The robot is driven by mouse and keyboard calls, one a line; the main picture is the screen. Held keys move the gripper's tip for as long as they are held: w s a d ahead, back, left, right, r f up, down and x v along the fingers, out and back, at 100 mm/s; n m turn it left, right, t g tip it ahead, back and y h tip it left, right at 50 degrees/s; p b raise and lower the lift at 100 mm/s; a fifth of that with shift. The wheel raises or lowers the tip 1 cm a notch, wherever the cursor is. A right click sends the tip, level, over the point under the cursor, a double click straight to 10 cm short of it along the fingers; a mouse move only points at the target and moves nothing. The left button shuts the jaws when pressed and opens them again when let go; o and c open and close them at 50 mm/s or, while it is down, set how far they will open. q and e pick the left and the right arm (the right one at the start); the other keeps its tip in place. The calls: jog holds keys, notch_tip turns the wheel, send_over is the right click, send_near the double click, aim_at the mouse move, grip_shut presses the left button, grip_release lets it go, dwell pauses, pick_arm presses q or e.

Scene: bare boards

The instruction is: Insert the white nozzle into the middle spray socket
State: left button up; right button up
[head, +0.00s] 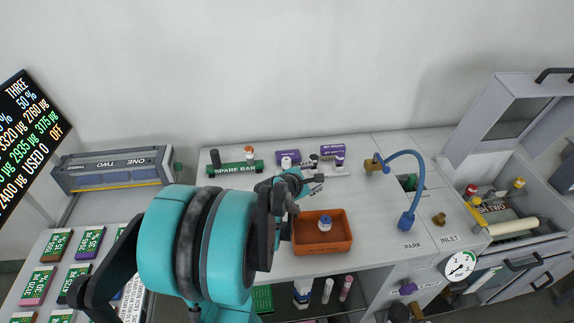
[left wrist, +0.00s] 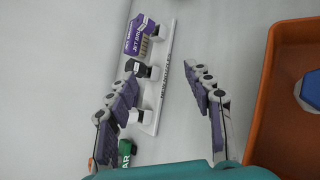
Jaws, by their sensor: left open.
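A white nozzle (left wrist: 136,116) stands at the near end of a narrow white rack (left wrist: 163,75), close to one finger in the left wrist view. It also shows in the head view (head: 287,160). My left gripper (left wrist: 170,98) is open and empty, its two fingers apart above the bench; in the head view it (head: 302,184) hangs in front of the rack. Contact between finger and nozzle cannot be told. My right gripper is out of view.
A green spare bar (head: 228,170) lies left of the rack. Purple boxes (head: 332,152) stand behind it. An orange tray (head: 322,245) with a blue-capped item (head: 325,223) sits in front. A blue hose (head: 416,180) arches at the right.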

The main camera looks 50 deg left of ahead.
aim_at(284, 164)
pick_arm(q)
jog(key=s+a+f+n+y, duration=0.1)
jog(key=a+n, duration=0.2)
jog(key=a, duration=0.1)
jog(key=s+a+f+n+y, duration=0.1)
jog(key=a+n, duration=0.2)
jog(key=a, duration=0.1)
jog(key=s+a+n, duration=0.1)
jog(key=a+n, duration=0.3)
jog(key=shift+s+a+f+t+y, duration=0.25)
jog(key=shift+f+t+y, duration=0.15)
jog(key=shift+w+a+f+n, duration=0.15)
jog(key=shift+a+n, duration=0.05)
jog(key=shift+n, duration=0.1)
jog(key=x, duration=0.2)
jog(key=b+x, duration=0.1)
jog(key=x, duration=0.2)
jog(key=b+x, duration=0.1)
jog(key=x, duration=0.1)
jog(key=shift+w+d+f, duration=0.15)
jog(key=shift+w+d, duration=0.05)
jog(key=shift+w, duration=0.05)
jog(key=shift+s, duration=0.1)
jog(key=shift+c, duration=0.9)
grip_shut()
